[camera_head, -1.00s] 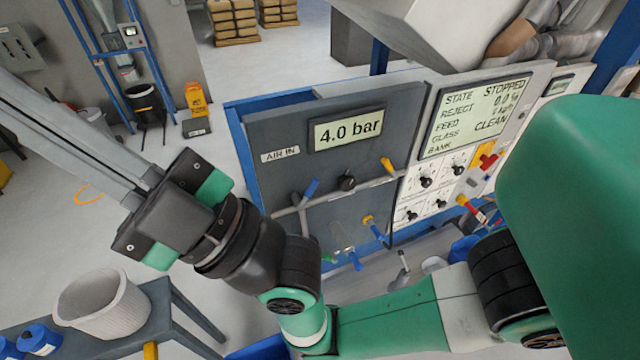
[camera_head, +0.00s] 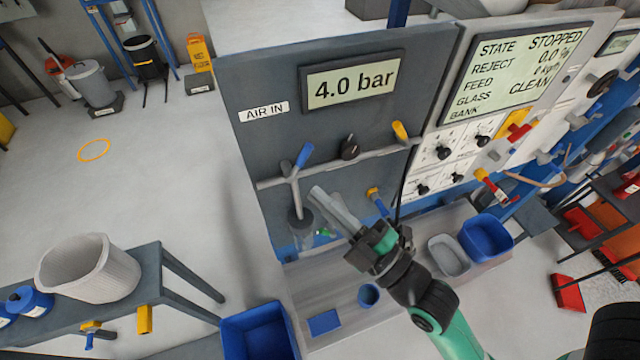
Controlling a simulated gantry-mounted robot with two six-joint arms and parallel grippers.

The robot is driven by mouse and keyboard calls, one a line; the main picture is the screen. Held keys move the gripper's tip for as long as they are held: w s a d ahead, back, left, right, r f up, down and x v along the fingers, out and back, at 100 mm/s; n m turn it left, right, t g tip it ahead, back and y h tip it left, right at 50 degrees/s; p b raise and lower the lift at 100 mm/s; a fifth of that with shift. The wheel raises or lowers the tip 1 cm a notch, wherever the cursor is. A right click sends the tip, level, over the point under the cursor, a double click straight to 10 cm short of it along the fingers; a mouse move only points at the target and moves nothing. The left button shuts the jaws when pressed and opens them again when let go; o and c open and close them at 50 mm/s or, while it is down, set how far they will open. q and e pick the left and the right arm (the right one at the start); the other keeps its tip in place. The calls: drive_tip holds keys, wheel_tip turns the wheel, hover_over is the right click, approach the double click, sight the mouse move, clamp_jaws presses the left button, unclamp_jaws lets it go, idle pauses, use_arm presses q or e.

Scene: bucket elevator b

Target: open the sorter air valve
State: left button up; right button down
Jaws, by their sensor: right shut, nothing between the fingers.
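Below the label, a blue-handled lever (camera_head: 304,156) stands tilted upward on the grey pipe (camera_head: 372,158). A black knob (camera_head: 349,147) and a yellow-handled lever (camera_head: 400,132) sit farther right along this pipe. I cannot tell which one is labelled for the sorter. My right gripper (camera_head: 320,192) is shut and empty, its fingers pointing up-left below the pipe. My left gripper is out of view.
The control screen (camera_head: 515,70) reads STOPPED. A filter bowl (camera_head: 300,231) hangs left of the right gripper's fingers. A bench with a white basket (camera_head: 88,272) is at left. Open floor lies left of the panel.

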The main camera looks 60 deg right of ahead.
use_arm(q)
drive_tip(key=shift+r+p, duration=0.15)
drive_tip(key=shift+p, duration=0.25)
use_arm(e)
drive_tip(key=w+d, duration=0.4)
drive_tip(key=w, duration=0.3)
drive_tip(key=shift+w+d+r, duration=0.2)
drive_tip(key=shift+w+d, duration=0.05)
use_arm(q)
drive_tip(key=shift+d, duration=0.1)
